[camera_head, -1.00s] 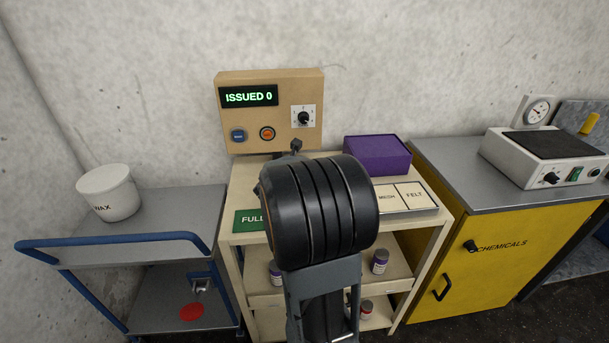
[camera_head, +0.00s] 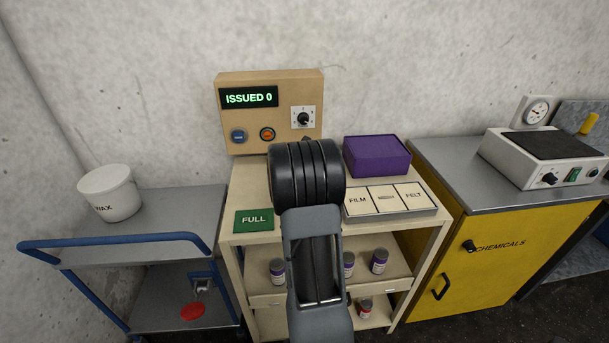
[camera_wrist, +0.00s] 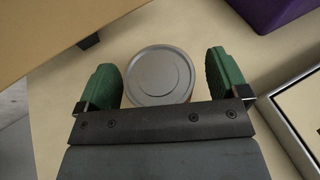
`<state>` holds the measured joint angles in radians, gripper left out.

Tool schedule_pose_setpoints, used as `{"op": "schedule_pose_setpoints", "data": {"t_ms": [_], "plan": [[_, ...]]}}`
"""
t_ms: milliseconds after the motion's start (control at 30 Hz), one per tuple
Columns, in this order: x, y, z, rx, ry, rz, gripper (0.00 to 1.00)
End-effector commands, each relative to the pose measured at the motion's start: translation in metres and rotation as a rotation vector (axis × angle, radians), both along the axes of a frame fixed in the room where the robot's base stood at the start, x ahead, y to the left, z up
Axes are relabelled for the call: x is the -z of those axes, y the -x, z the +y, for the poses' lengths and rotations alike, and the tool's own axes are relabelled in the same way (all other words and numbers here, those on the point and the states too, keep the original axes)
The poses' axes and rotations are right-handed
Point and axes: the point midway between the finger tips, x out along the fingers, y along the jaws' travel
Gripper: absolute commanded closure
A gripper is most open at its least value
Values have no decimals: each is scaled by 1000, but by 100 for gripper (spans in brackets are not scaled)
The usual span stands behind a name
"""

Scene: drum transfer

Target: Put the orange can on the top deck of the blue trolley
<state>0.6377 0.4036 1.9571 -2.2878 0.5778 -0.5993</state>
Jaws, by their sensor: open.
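In the wrist view, my gripper (camera_wrist: 162,64) is open, with green finger pads on either side of a round can (camera_wrist: 160,78). I see its grey metal lid from above and only a thin brownish-orange sliver of its side. A gap shows at each pad. The can stands on the beige top of the shelf unit; in the head view my arm hides it and the fingers. The blue trolley is at the left of the head view, with a bare grey top deck (camera_head: 175,222) apart from a white WAX tub (camera_head: 108,194) at its left back.
The beige shelf unit (camera_head: 252,190) carries a control box (camera_head: 270,135) reading "ISSUED 0", a green FULL plate (camera_head: 254,220), a purple box (camera_head: 377,156) and a label tray (camera_head: 388,213). Small jars stand on its shelves. A yellow cabinet (camera_head: 500,265) is at the right.

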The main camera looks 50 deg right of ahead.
Motion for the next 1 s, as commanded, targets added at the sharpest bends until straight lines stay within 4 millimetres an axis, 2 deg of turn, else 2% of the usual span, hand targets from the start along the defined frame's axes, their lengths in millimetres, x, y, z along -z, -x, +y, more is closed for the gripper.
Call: {"op": "schedule_pose_setpoints", "data": {"t_ms": [233,800,900,933,967,1000], "plan": [[0,-1,-1,-1,0,0,8],[0,0,0,-1,0,0,63],[0,0,0,-1,0,0,71],[-1,-1,-1,-1,2,-1,72],[-1,-1,-1,-1,2,-1,77],[-1,-1,-1,-1,2,-1,77]]}}
